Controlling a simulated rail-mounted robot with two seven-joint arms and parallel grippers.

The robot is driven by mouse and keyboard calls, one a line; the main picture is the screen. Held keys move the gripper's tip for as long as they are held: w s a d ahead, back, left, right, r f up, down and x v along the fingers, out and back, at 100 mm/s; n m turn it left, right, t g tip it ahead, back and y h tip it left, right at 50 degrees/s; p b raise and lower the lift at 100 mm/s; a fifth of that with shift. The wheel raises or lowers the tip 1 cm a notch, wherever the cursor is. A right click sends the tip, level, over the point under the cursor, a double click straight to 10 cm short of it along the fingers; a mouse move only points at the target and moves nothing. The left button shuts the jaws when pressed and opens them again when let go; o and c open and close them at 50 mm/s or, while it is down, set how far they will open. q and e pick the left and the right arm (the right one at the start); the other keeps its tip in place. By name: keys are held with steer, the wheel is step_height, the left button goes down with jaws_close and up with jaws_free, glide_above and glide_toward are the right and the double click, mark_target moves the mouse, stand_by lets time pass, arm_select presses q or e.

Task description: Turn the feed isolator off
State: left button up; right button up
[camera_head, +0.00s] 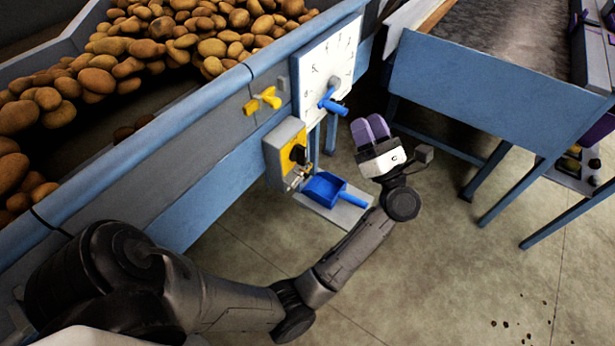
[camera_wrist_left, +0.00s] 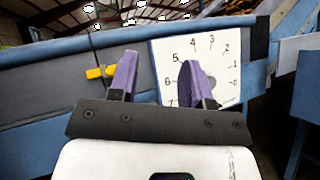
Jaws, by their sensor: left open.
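The feed isolator (camera_head: 287,148) is a grey box on the blue side of the potato hopper in the head view. It has a yellow plate and a black rotary knob (camera_head: 298,154). My left gripper (camera_head: 370,129), with purple fingers, is to the right of the isolator and apart from it. In the left wrist view the fingers (camera_wrist_left: 157,78) stand apart with nothing between them. The isolator cannot be made out in that view. My right gripper is in neither view.
A white numbered dial panel (camera_head: 318,62) with a blue handle (camera_head: 331,101) is above the isolator. A yellow handle (camera_head: 262,100) is on the hopper side. A blue scoop (camera_head: 324,188) lies below. A blue-sided conveyor (camera_head: 480,95) stands right.

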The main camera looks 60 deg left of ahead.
mark_target(306, 153)
arm_select(q)
step_height(306, 153, down, 16)
steer(key=s+f+n+g+h+b, duration=0.1)
steer(key=n+g+h+b, duration=0.75)
steer(key=n+b, duration=0.2)
steer(key=shift+m, duration=0.25)
steer(key=b+x, duration=0.5)
steer(key=x, duration=0.7)
steer(key=shift+x, duration=0.9)
jaws_close()
